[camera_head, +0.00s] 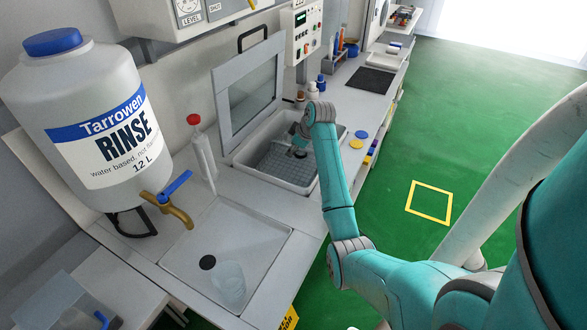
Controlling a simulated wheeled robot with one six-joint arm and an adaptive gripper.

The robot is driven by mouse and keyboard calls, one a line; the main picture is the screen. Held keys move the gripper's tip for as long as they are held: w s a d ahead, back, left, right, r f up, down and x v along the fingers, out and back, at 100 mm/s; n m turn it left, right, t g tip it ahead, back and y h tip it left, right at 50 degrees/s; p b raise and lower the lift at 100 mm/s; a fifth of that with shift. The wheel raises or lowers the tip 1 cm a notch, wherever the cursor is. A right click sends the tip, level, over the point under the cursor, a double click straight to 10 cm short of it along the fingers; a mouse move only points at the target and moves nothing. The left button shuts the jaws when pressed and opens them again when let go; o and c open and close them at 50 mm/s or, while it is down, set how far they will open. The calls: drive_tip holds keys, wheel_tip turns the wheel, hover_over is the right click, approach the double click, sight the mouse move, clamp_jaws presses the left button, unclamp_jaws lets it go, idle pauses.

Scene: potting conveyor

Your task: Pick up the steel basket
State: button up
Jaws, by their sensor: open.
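The steel basket (274,163) looks like a grey mesh tray sitting low inside the open rectangular tank (246,164) in the bench, just right of centre-left in the view. My teal arm reaches over the counter to the tank. My gripper (299,153) points down over the right part of the basket and is open. It is small and partly hidden by my wrist, so I cannot tell whether the fingers touch the basket. The basket's right side is partly covered by my arm.
A hinged lid (250,90) stands raised behind the tank. Left of it are a sink (225,225), a red-capped bottle (202,150) and a large rinse container (85,130). A blue lid (361,134) and a yellow lid (355,144) lie right of the tank. The green floor is open.

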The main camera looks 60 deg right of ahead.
drive_tip(key=shift+f, duration=0.25)
idle(0.3)
clamp_jaws()
